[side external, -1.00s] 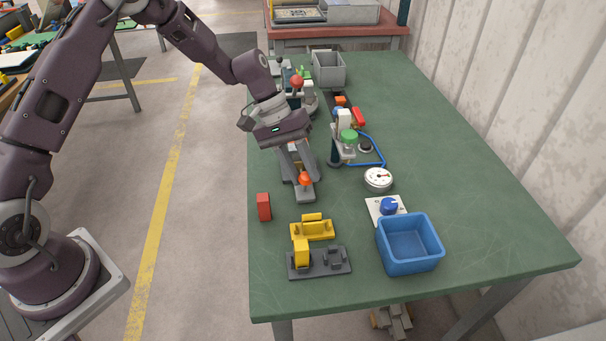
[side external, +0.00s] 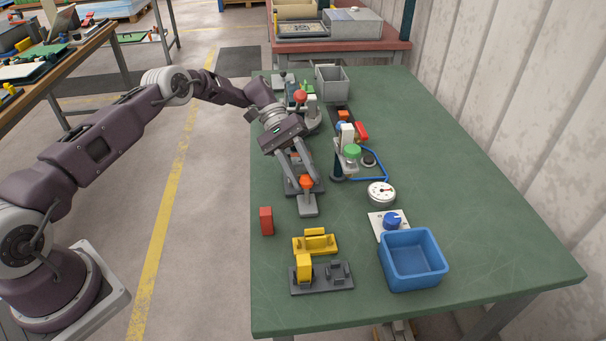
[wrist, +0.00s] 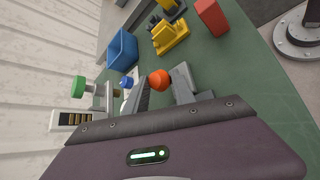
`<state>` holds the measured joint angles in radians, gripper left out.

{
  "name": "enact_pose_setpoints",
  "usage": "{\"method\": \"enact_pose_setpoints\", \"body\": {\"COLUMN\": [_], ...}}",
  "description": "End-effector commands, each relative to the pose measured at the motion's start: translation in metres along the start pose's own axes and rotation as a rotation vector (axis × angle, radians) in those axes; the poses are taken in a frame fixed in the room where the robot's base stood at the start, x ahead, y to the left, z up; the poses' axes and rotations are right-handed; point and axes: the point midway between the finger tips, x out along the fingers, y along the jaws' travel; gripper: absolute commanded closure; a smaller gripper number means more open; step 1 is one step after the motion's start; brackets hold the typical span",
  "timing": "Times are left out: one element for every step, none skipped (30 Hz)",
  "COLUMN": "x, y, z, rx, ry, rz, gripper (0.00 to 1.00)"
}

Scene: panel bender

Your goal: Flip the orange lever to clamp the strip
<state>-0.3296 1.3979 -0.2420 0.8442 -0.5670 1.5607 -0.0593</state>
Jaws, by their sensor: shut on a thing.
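The orange lever knob (side external: 306,181) stands above the near end of a grey bender base (side external: 308,206) at the left side of the green table. My gripper (side external: 302,179) reaches down and toward the near side, with its fingers shut on the knob. In the wrist view the round orange knob (wrist: 160,79) shows between my gripper's fingers (wrist: 163,88). The fingers and wrist hide most of the lever arm and the clamp behind it. I cannot make out the strip.
A red block (side external: 266,221), a yellow part (side external: 315,244) and a blue bin (side external: 414,262) stand nearer the front. A device with a green top (side external: 351,153) and a white gauge (side external: 381,193) stand to the right. The table's right side is clear.

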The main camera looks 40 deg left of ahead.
Motion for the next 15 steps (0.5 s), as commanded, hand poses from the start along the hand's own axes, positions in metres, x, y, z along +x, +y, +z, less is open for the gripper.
{"method": "enact_pose_setpoints", "body": {"x": [0.0002, 0.0001, 0.0000, 0.0000, 0.0000, 0.0000, 0.0000, 0.0000, 0.0000, 0.0001, 0.0001, 0.0001, 0.0001, 0.0002, 0.0002], "y": [-0.0002, -0.0003, -0.0004, -0.0004, -0.0004, -0.0004, -0.0004, -0.0004, -0.0004, -0.0004, -0.0004, -0.0004, -0.0004, -0.0004, -0.0004], "z": [-0.0004, -0.0005, -0.0005, -0.0005, -0.0004, -0.0004, -0.0004, -0.0004, -0.0003, -0.0003, -0.0003, -0.0003, -0.0003, -0.0003, -0.0003], "rx": [-0.002, -0.003, -0.004, -0.005, -0.005, -0.005, -0.005, -0.005, -0.005, -0.005, -0.005, -0.005, -0.005, -0.005, -0.005], "ry": [-0.005, -0.007, -0.009, -0.010, -0.011, -0.012, -0.012, -0.012, -0.012, -0.012, -0.012, -0.012, -0.012, -0.012, -0.011], "rz": [0.002, 0.003, 0.004, 0.004, 0.004, 0.004, 0.004, 0.004, 0.004, 0.004, 0.004, 0.004, 0.004, 0.004, 0.004], "gripper": [1.00, 1.00, 1.00, 1.00, 1.00, 1.00, 1.00, 1.00, 1.00, 1.00, 1.00, 1.00, 1.00, 1.00, 0.62]}}
